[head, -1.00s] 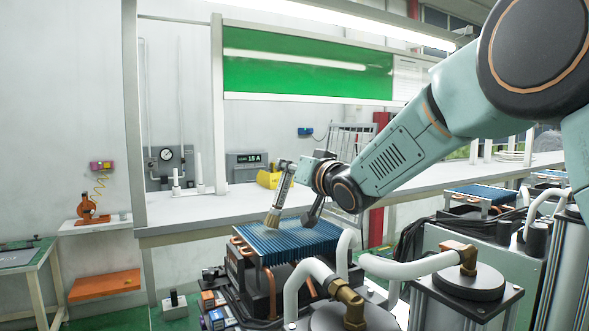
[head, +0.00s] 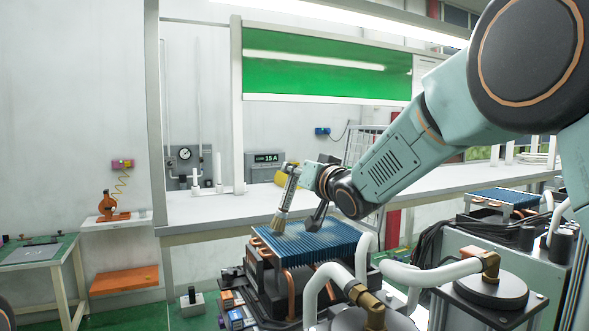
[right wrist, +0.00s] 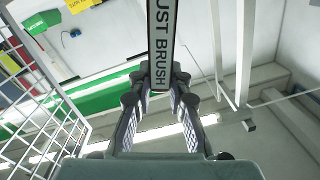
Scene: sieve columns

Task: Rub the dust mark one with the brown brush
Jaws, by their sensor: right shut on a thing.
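The brown brush (head: 282,212) is in my right gripper (head: 293,176), which is shut on its handle. Its handle leans and its tan bristles point down at the blue finned top (head: 325,240) of a unit with copper pipes. The bristle tips are at or just above the left part of the fins; I cannot tell if they touch. A pale patch, perhaps the dust mark, shows faintly near the bristles. In the right wrist view the brush handle (right wrist: 161,45), lettered "DUST BRUSH", stands between the fingers. My left gripper is not in view.
White hoses with brass fittings (head: 367,303) stand in front of the finned unit. A long grey bench (head: 215,208) runs behind it. A second blue finned block (head: 505,196) is at the right. A small table (head: 37,253) stands at the far left.

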